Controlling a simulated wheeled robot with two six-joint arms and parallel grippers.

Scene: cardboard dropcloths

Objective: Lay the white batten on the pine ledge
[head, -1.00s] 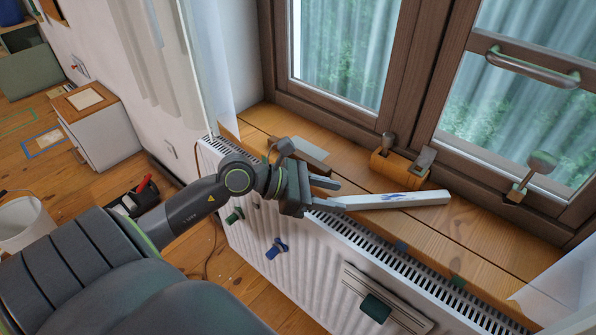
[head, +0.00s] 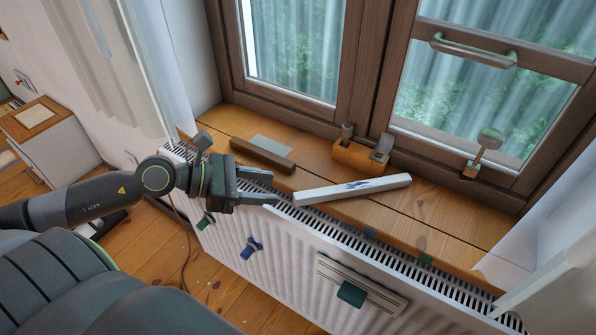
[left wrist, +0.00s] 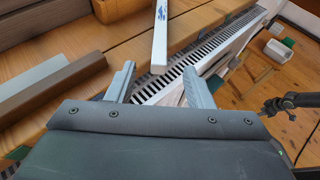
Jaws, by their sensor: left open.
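The white batten (head: 352,190) with a blue mark lies on the pine ledge (head: 430,220) below the window. Its near left end reaches the ledge's front edge by the radiator grille. My left gripper (head: 273,187) is open and empty, just left of that end and apart from it. In the left wrist view the batten (left wrist: 160,45) lies beyond the open fingers (left wrist: 160,85), pointing away, with a gap between. The ledge shows there too (left wrist: 120,55).
A brown strip (head: 262,154) and a grey piece (head: 271,145) lie on the ledge behind my left gripper. An orange block with metal parts (head: 355,157) stands by the window frame. The white radiator (head: 300,255) runs below the ledge. The ledge right of the batten is mostly clear.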

